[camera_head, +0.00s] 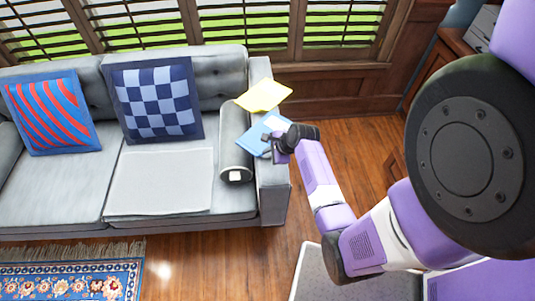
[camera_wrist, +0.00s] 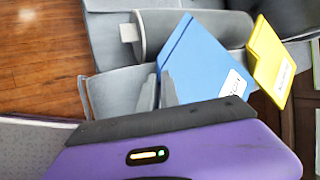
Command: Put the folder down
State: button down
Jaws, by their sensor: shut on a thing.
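A blue folder (camera_head: 254,137) with a white label is at the right armrest of the grey sofa. My gripper (camera_head: 273,152) is shut on its near edge. In the wrist view the blue folder (camera_wrist: 200,62) extends away from my gripper's fingers (camera_wrist: 157,88), tilted, over the armrest. Whether it touches the armrest cannot be told. A yellow folder (camera_head: 263,95), also with a label, lies just beyond it at the armrest's back end. It also shows at the right in the wrist view (camera_wrist: 268,62).
The grey sofa (camera_head: 160,185) has a bolster (camera_head: 236,150) beside the armrest (camera_head: 272,185) and two blue patterned cushions (camera_head: 155,98) (camera_head: 50,110). Wood floor (camera_head: 350,140) is open right of the armrest. A patterned rug (camera_head: 75,280) lies in front.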

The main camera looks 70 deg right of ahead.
jog(key=c, duration=1.6)
grip_release()
jog(key=shift+r, duration=0.1)
jog(key=p+v, duration=0.1)
jog(key=v, duration=1)
jog(key=a+r+n+t+h, duration=0.1)
jog(key=a+n+t+h, duration=0.1)
jog(key=a+n, duration=1.35)
jog(key=s+a+r+n+t+y, duration=0.1)
jog(key=s+a+r+n+t, duration=0.1)
jog(key=a+r+n, duration=0.3)
jog(key=s+a+r+n+t+y, duration=0.2)
jog(key=a+r+n, duration=0.3)
jog(key=a+r, duration=0.3)
jog(key=s+a+r+n+t+y, duration=0.1)
jog(key=s+a+r+n+t, duration=0.2)
jog(key=a+r+n, duration=0.2)
jog(key=shift+s+a+r+y, duration=0.15)
jog(key=shift+s+a+r, duration=0.05)
jog(key=shift+a+r, duration=0.2)
jog(key=shift+s+a+r+y, duration=0.2)
jog(key=shift+a+r, duration=0.1)
jog(key=shift+r, duration=0.2)
